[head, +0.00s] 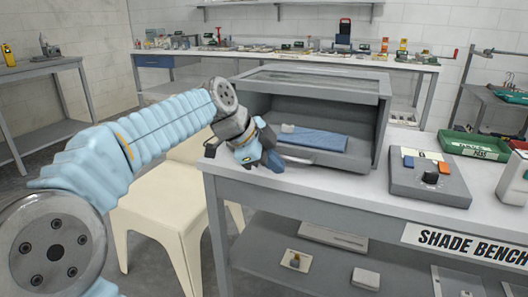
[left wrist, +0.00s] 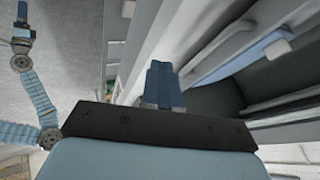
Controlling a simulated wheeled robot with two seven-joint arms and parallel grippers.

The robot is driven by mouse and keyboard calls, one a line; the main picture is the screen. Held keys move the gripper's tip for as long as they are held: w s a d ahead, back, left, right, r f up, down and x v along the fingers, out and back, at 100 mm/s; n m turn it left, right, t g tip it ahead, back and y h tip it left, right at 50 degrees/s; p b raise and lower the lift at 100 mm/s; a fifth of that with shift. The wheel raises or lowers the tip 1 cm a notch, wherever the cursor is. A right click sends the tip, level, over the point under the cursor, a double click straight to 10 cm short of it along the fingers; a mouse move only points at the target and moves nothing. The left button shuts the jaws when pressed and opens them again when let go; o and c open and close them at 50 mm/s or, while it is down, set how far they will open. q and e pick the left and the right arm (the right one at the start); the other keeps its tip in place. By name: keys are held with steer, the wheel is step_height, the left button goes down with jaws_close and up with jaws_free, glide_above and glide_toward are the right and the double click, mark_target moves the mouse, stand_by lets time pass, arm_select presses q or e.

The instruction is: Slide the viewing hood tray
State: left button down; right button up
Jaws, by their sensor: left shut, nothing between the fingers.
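The viewing hood (head: 312,84) is a grey box with a glazed top and an open front on the bench. Its tray (head: 345,160) lies low in the opening, with a blue cloth (head: 318,140) and a small pale block (head: 288,128) on it. A pale curved handle (head: 297,160) is on the tray's front. My left gripper (head: 274,162) is at the tray's front left, just left of the handle; its fingers are shut and empty. The fingers (left wrist: 163,80) also show in the left wrist view, beside the tray front. Whether they touch it I cannot tell.
A grey control box (head: 430,178) with a dark knob and a green tray (head: 474,146) stand to the right on the bench (head: 380,205). A cream chair (head: 160,205) stands at the bench's left end, below my left arm. A shelf with small items lies under the bench top.

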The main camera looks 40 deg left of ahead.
arm_select(q)
steer(key=x, duration=0.3)
steer(key=shift+w+r, duration=0.1)
steer(key=shift+w, duration=0.15)
steer(key=shift+w+a+r+p, duration=0.2)
steer(key=shift+w+p, duration=0.2)
steer(key=shift+w, duration=0.15)
steer(key=shift+w+a+r+p, duration=0.1)
steer(key=shift+w+a+p, duration=0.1)
steer(key=shift+w+p, duration=0.3)
steer(key=shift+w+a, duration=0.15)
steer(key=shift+w, duration=0.45)
arm_select(e)
steer(key=shift+r, duration=0.85)
arm_select(q)
steer(key=shift+w, duration=0.1)
